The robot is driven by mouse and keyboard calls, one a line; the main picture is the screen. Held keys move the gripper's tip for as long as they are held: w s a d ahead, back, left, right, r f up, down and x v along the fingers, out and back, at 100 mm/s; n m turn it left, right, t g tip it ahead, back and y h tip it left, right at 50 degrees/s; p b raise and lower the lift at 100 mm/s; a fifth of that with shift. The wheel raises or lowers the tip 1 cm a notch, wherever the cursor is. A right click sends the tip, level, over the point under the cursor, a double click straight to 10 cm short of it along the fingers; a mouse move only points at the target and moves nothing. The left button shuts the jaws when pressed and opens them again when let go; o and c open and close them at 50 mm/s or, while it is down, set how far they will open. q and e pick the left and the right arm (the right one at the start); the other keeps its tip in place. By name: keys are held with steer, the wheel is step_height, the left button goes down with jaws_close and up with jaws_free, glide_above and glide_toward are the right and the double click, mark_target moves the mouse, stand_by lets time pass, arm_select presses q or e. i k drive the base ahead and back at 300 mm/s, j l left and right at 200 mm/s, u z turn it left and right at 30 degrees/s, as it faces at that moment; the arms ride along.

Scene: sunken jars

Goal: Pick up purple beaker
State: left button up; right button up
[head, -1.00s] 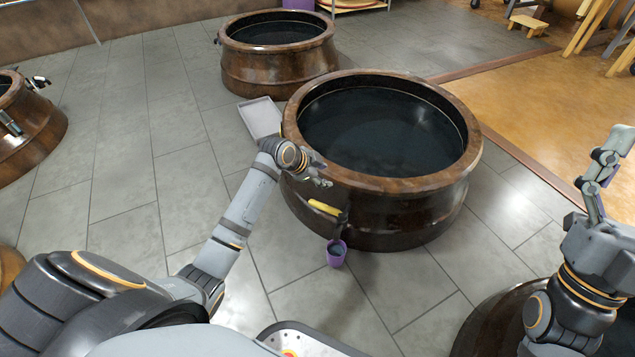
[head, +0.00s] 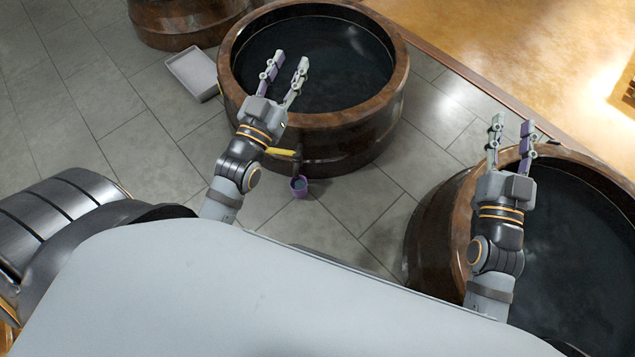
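The small purple beaker (head: 299,186) is in the head view, low against the near side of the middle jar (head: 395,101), just right of my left forearm. A yellow-handled tool (head: 281,152) is right above it, partly behind my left wrist. My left gripper (head: 290,62) is open and empty, its fingers over the middle jar's rim and dark liquid, beyond the beaker. My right gripper (head: 512,126) is open and empty, over the rim of the right jar (head: 447,205), well to the right of the beaker.
A pale grey tray (head: 193,75) lies on the tiled floor left of the middle jar. Another brown jar (head: 183,22) stands at the top left. Grey floor (head: 370,198) is clear between the middle and right jars. An orange-brown floor area lies beyond.

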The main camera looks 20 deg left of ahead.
mark_target(299, 185)
steer(key=j+z, duration=1.35)
steer(key=k+j, duration=0.05)
